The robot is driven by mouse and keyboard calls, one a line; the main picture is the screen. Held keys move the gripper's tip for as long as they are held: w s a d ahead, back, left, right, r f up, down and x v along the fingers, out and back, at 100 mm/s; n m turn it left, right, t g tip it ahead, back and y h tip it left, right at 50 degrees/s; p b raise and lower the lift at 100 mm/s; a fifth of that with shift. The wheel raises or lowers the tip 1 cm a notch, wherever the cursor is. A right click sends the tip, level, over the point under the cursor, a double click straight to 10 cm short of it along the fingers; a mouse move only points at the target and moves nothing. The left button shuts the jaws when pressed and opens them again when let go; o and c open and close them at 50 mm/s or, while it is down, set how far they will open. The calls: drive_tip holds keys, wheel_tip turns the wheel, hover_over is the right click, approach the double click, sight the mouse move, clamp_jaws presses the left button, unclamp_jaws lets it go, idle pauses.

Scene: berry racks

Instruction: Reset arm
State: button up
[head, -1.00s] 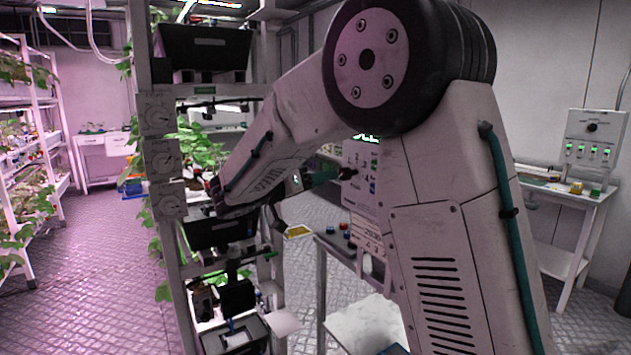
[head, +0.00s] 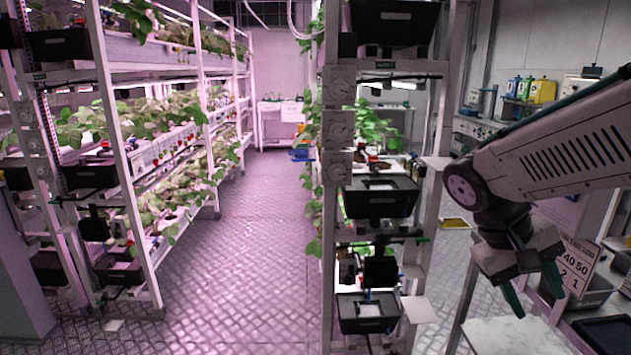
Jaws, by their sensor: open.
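My arm reaches in from the right edge of the head view, and my gripper (head: 532,300) hangs at its end, pointing down. Its green-tipped fingers are apart, and nothing shows between them. It is to the right of the near end of the middle rack (head: 450,110), clear of it in the picture. It hangs in front of a side table with a pale top (head: 505,335).
The middle rack holds black bins (head: 380,197) and green plants. A long plant rack (head: 125,215) stands at the left. The patterned aisle floor (head: 245,250) between them is clear. A sign with numbers (head: 573,263) stands just right of my gripper.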

drive_tip(key=s+a+t+y, duration=0.3)
drive_tip(key=s+a+y, duration=0.3)
drive_tip(key=s, duration=0.6)
drive_tip(key=shift+s+a+r+n+t, duration=0.15)
drive_tip(key=shift+a+r+n+t, duration=0.15)
drive_tip(key=shift+r+t, duration=0.1)
idle(1.0)
